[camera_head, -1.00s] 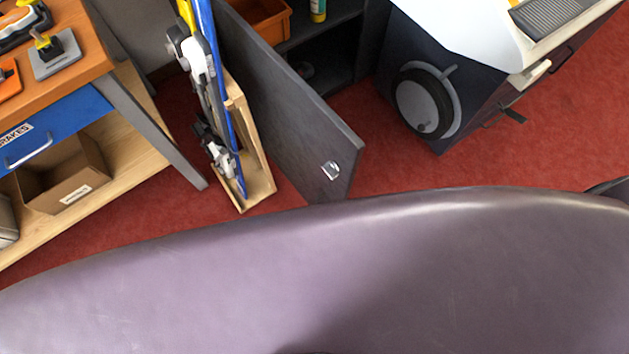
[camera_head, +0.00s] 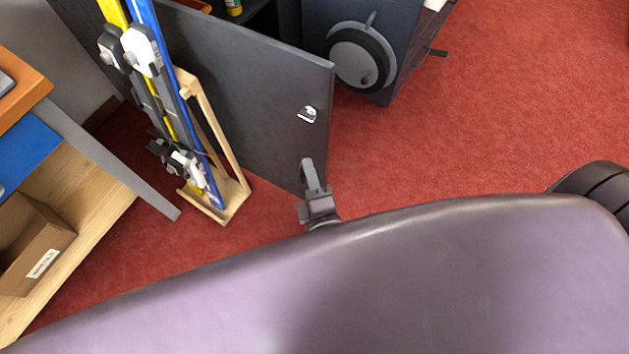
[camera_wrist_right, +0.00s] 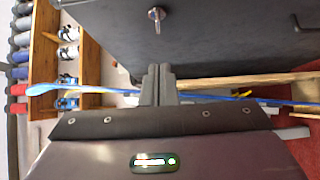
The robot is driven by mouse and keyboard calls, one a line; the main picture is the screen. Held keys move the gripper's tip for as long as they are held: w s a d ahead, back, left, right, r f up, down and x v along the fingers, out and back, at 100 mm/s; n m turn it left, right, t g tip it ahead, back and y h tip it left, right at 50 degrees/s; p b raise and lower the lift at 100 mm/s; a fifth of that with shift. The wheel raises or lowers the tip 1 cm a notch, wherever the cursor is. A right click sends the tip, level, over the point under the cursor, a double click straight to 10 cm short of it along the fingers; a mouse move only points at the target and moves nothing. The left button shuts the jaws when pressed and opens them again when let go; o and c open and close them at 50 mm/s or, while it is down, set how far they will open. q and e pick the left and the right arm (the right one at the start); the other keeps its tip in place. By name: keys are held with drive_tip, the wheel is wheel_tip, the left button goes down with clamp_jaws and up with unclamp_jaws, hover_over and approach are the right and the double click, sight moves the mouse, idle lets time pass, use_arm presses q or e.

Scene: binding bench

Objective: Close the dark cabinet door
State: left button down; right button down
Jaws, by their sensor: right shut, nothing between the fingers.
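The dark cabinet door (camera_head: 250,90) stands open in the head view, swung out from the dark cabinet behind it. A small silver knob (camera_head: 308,114) sits near its free edge; the knob also shows in the right wrist view (camera_wrist_right: 156,14). My right gripper (camera_head: 311,172) is shut and empty, low by the door's free lower corner, below the knob. In the right wrist view its fingers (camera_wrist_right: 158,70) are together just under the door face (camera_wrist_right: 230,35); whether they touch it I cannot tell. My left gripper is not in view.
Blue and yellow skis (camera_head: 170,90) stand in a wooden rack (camera_head: 232,195) left of the door. A workbench with a cardboard box (camera_head: 35,240) is at the left. Red carpet (camera_head: 500,110) is clear at the right.

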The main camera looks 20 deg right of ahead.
drive_tip(key=w+d, duration=0.3)
drive_tip(key=w, duration=0.4)
drive_tip(key=shift+w, duration=0.4)
drive_tip(key=shift+d, duration=0.15)
